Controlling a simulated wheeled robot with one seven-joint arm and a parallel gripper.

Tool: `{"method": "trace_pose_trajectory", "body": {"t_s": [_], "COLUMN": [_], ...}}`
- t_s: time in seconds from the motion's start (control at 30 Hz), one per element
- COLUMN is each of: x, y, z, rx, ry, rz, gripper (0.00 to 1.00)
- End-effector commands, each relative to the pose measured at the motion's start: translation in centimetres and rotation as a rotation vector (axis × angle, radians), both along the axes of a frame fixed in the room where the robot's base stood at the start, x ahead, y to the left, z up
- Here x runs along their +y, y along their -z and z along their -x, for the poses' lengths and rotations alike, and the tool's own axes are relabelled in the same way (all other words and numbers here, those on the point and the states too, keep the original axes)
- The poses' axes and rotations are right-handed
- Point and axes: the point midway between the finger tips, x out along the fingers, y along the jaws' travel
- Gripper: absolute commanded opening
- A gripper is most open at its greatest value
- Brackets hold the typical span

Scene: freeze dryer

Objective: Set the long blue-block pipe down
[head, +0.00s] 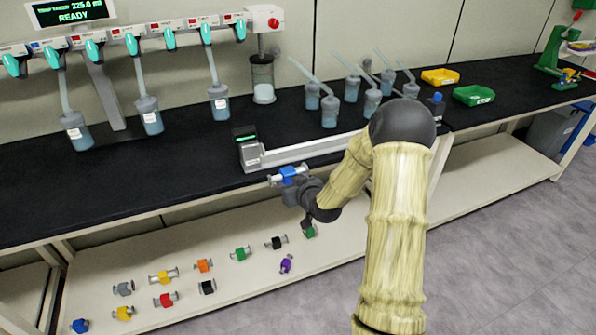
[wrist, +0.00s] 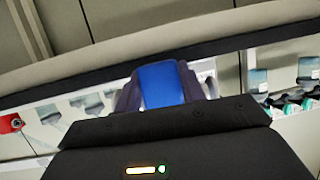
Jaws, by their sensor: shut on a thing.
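The long blue-block pipe (head: 288,174) is a silvery pipe with a blue block at its middle. My gripper (head: 299,184) is shut on it and holds it at the front edge of the black bench top, beside the grey device with the pale rail. In the wrist view the blue block (wrist: 161,85) sits between the dark fingers of my gripper (wrist: 165,88). Whether the pipe touches anything below is hard to tell.
The black bench top (head: 190,180) has clear room at left. A grey device with a long pale rail (head: 300,152) lies behind the pipe. Several coloured pipe pieces lie on the pale lower shelf (head: 200,315). Flasks (head: 330,112), a yellow bin (head: 440,77) and a green bin (head: 474,95) stand farther right.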

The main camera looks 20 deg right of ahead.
Motion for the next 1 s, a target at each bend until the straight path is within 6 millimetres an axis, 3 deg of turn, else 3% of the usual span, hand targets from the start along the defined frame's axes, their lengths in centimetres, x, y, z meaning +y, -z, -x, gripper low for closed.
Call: {"method": "trace_pose_trajectory", "body": {"t_s": [0.27, 0.5, 0.7, 1.0], "x": [4.3, 7.1, 7.9, 7.9], "y": [7.9, 14.7, 16.9, 16.9], "z": [1.4, 4.4, 5.9, 5.9], "rx": [0.013, 0.019, 0.017, 0.015], "ry": [0.042, 0.102, 0.127, 0.129], "rz": [-0.002, 0.013, 0.026, 0.026], "gripper": [0.08, 0.08, 0.08, 0.08]}}
